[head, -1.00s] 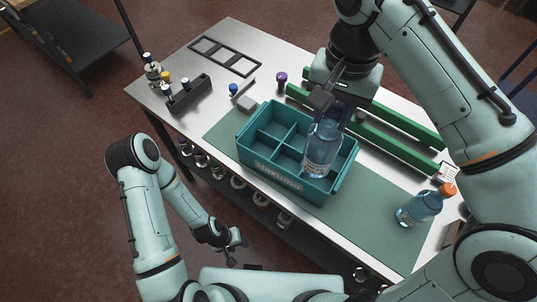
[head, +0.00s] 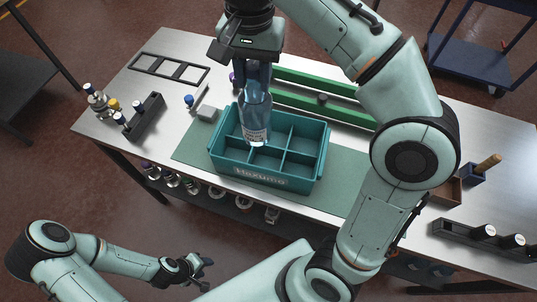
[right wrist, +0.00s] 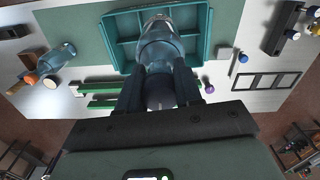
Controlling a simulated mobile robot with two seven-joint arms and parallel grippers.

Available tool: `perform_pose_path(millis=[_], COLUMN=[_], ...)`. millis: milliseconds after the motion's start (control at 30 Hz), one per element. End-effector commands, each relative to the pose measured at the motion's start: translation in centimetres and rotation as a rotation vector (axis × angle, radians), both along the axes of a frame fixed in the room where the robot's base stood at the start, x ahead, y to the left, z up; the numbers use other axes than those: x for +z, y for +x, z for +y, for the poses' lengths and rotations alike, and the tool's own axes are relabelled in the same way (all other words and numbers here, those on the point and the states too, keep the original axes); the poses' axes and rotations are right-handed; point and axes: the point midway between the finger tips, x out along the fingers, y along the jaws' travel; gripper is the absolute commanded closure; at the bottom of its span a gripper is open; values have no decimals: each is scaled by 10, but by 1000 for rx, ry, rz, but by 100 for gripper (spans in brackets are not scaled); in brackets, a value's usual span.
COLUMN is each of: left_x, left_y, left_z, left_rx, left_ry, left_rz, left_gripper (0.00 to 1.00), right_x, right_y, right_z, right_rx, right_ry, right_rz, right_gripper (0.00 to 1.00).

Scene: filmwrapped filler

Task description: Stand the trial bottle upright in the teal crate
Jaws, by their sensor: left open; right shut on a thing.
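The clear blue-tinted trial bottle (head: 256,118) hangs roughly upright from my right gripper (head: 254,76), which is shut on its upper part. In the right wrist view the bottle (right wrist: 160,45) is between the fingers (right wrist: 160,82). The teal crate (head: 262,177) is on the table, divided into several compartments. The bottle's base overlaps the left-middle part of the crate in the head view; I cannot tell whether it touches the crate floor. My left gripper (head: 194,268) is open and empty, low in front of the table.
Green rails (head: 315,92) lie behind the crate. A dark rack (head: 140,118), a grey block (head: 207,113) and a black frame (head: 170,67) are to the left.

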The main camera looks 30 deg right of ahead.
Motion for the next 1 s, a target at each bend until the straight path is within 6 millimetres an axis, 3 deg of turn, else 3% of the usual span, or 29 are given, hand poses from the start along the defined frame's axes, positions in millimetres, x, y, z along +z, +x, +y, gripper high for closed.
perform_pose_path(millis=[167, 267, 700, 833, 1000], left_x=[-1, -6, -51, -57, -60], left_y=[-1, -8, -53, -57, -59], left_z=[0, 0, 0, 0, 0], left_rx=[0, 0, 1, 0, 0], left_ry=[0, 0, 0, 0, 0], left_rz=[1, 9, 61, 65, 67], left_gripper=[57, 57, 57, 57, 57], right_x=[1, -11, -121, -143, -155], right_y=[0, -1, -2, -1, 0], right_z=[-18, -21, -20, -20, -20], right_rx=[-78, -90, -87, -87, -87], right_ry=[1, 0, -1, 0, 0], right_rz=[-2, 3, 5, 2, -1], right_gripper=[100, 100, 100, 100, 100])
